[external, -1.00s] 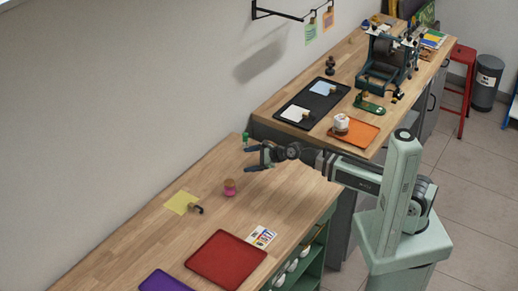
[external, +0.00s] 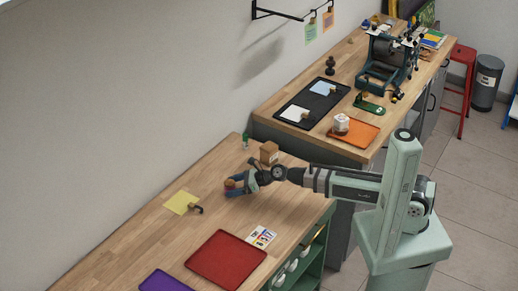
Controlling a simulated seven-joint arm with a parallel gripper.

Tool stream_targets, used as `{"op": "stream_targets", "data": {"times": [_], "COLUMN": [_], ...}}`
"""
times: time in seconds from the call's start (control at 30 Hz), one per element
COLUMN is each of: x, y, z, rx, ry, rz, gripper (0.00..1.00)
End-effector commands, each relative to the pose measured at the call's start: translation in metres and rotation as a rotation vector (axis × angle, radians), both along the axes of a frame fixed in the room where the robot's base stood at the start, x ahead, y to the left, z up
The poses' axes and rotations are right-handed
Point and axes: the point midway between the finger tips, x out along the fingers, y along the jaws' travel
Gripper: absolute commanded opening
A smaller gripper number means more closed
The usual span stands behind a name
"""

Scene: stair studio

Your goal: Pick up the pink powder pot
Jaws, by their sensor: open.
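The pink powder pot (external: 229,183) stands on the lower wooden bench, left of the arm. Only its tan-brown top shows clearly; its pink body is mostly hidden by my gripper. My gripper (external: 232,185) is low over the bench with its blue-tipped fingers open at the pot, one on the far side and one on the near side. I cannot tell whether either finger touches it.
A brown box (external: 269,153) and a small green item (external: 246,141) stand behind my gripper. A yellow sheet (external: 181,202) with a dark item lies left. A red tray (external: 226,260), a purple tray (external: 165,282) and a printed card (external: 261,237) lie nearer. The raised bench (external: 290,133) is behind.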

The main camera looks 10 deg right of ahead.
Motion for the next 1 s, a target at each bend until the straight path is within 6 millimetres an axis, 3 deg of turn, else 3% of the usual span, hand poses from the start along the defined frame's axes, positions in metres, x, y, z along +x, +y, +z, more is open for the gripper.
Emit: {"op": "stream_targets", "data": {"times": [0.23,0.53,1.0], "x": [0.008,0.008,0.008], "y": [0.031,0.033,0.033], "z": [-0.012,-0.014,-0.014], "rx": [0.000,0.000,0.000], "ry": [-0.001,-0.001,-0.001], "rz": [0.001,0.000,0.000], "gripper": [0.82,0.81,0.36]}}
